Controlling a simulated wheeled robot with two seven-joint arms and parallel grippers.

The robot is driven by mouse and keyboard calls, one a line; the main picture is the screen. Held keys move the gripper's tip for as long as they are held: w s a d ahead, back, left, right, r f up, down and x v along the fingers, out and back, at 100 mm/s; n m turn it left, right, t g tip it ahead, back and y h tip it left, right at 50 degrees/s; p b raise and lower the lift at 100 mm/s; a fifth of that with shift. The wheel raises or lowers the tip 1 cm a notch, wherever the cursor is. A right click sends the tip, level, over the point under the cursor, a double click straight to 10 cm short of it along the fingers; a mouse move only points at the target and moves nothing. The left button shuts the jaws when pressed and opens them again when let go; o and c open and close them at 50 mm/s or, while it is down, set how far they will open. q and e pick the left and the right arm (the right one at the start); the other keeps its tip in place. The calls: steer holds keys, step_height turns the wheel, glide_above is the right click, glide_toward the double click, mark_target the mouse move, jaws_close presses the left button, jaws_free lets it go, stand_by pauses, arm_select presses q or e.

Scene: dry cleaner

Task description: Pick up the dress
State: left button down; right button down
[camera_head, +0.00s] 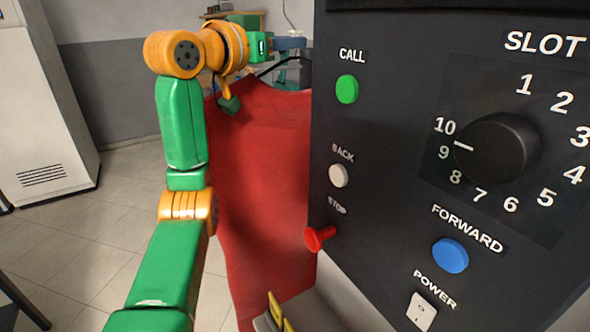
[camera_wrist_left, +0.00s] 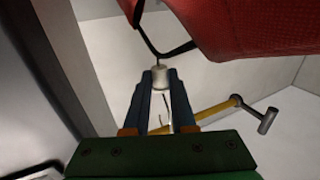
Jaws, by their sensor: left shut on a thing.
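The red dress (camera_head: 262,190) hangs down behind my left arm, beside the control panel. Its lower end runs out of sight behind the panel and the things at the bottom edge. My left gripper (camera_head: 290,44) is at the top of the dress, partly hidden by the panel's edge. In the left wrist view, the blue fingers (camera_wrist_left: 160,76) are shut on a small white cylindrical piece (camera_wrist_left: 160,73) on the dark hanger (camera_wrist_left: 152,45). The red dress (camera_wrist_left: 250,25) hangs from that hanger at the top right. My right gripper is not seen.
The dark control panel (camera_head: 400,190) with a dial (camera_head: 497,148) and several buttons stands close on the right. Its red stop button (camera_head: 320,238) sticks out beside the dress. A white cabinet (camera_head: 40,110) stands at the left. The tiled floor between is open.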

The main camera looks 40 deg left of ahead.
arm_select(q)
steer(key=shift+r, duration=0.35)
steer(key=s+a+r+p, duration=0.2)
steer(key=s+r+p, duration=0.2)
steer(key=s+r, duration=0.8)
steer(key=shift+s, duration=0.95)
steer(key=shift+d+r, duration=0.1)
